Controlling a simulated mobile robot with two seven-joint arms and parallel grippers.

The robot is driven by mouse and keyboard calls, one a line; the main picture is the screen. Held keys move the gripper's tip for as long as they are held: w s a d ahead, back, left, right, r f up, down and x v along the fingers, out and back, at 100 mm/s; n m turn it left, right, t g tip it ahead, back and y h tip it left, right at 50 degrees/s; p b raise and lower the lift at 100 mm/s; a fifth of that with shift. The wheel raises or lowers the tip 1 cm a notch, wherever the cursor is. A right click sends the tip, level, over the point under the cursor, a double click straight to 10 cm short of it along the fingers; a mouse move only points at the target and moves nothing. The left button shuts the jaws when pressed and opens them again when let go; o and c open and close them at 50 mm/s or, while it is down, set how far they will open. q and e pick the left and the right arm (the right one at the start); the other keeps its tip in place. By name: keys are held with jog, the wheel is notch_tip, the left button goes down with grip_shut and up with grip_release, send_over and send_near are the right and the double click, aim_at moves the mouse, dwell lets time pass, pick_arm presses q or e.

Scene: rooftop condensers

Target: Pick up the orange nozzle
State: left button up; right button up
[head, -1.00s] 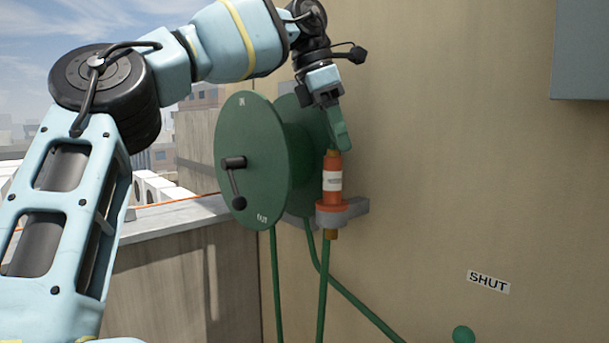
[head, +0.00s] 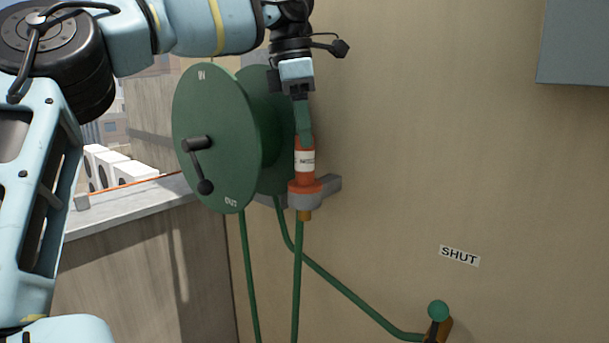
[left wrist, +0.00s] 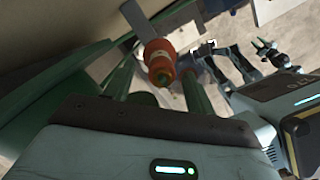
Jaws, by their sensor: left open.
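The orange nozzle (head: 305,172) with a white label stands upright in a grey ring bracket on the wall, in the head view. In the left wrist view its orange end (left wrist: 160,62) faces the camera, lying beyond and between the two green fingers. My left gripper (head: 303,138) points down from above, its green fingers at the nozzle's top. It is open, with the fingers apart on either side of the nozzle's line. The head view shows the fingers edge-on, so I cannot tell whether they touch it.
A green hose reel (head: 217,135) with a black crank stands close left of the nozzle. Green hoses hang below. A "SHUT" label (head: 460,256) and a green-knobbed lever (head: 438,311) are lower right. A grey box (head: 575,42) is upper right. The wall between is bare.

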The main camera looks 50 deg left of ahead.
aim_at(306, 155)
pick_arm(q)
jog(key=shift+w+d+f+p, duration=0.1)
jog(key=shift+d+f+p, duration=0.05)
jog(key=shift+f, duration=1.15)
jog(key=shift+w+d+f+p, duration=0.1)
jog(key=shift+d+f+p, duration=0.05)
jog(key=shift+f, duration=1.15)
jog(key=c, duration=1.1)
